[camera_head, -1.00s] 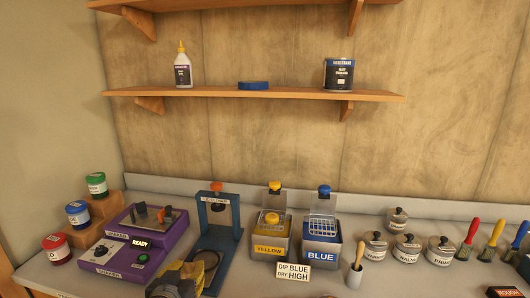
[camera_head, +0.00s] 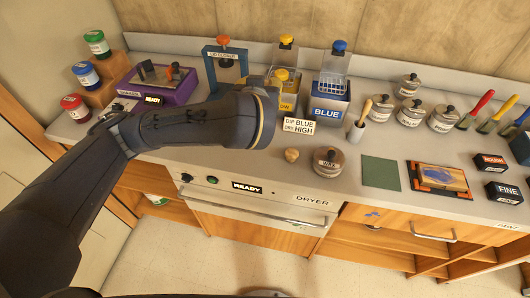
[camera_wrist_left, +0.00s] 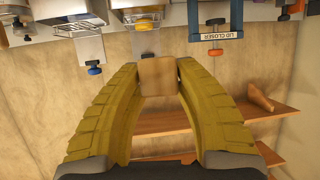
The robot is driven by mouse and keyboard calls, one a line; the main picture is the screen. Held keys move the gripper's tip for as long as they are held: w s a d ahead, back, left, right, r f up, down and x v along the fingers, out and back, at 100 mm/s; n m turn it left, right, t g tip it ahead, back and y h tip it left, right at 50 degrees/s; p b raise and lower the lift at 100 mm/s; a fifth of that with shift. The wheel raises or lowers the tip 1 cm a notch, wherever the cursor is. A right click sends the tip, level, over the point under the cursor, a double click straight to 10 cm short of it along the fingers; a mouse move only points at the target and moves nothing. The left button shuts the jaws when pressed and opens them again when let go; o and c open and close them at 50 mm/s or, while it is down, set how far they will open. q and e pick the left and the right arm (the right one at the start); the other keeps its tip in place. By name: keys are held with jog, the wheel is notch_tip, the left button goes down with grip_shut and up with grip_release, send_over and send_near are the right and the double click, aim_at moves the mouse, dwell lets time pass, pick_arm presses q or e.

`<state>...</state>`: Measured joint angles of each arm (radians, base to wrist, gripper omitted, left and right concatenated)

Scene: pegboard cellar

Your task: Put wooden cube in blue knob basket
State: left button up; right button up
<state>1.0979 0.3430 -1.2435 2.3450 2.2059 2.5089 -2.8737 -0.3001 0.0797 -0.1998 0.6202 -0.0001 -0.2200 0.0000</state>
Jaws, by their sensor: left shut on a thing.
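The wooden cube (camera_wrist_left: 157,77) is between the yellow padded fingers of my left gripper (camera_wrist_left: 158,80) in the left wrist view. The gripper is shut on it. In the head view my left arm reaches over the counter toward the dip tanks, and its wrist hides the gripper and the cube. The basket with the blue knob (camera_head: 339,45) is a wire basket (camera_head: 333,84) at the blue-labelled tank (camera_head: 327,110). In the left wrist view the blue knob (camera_wrist_left: 94,71) lies left of the cube, apart from it. My right gripper is not in view.
The yellow-knob basket (camera_head: 287,40) stands left of the blue one, with the blue lid-closer frame (camera_head: 222,58) beyond. A cup with a wooden-handled tool (camera_head: 357,130) is right of the blue tank. A sign (camera_head: 299,126), round beige piece (camera_head: 291,155) and lidded jar (camera_head: 328,161) stand in front.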

pick_arm(q)
jog(key=shift+s+d+f+n+y, duration=0.35)
jog(key=shift+d+f, duration=0.2)
jog(key=shift+f, duration=0.3)
jog(key=shift+s+a+f, duration=0.15)
jog(key=shift+f, duration=0.15)
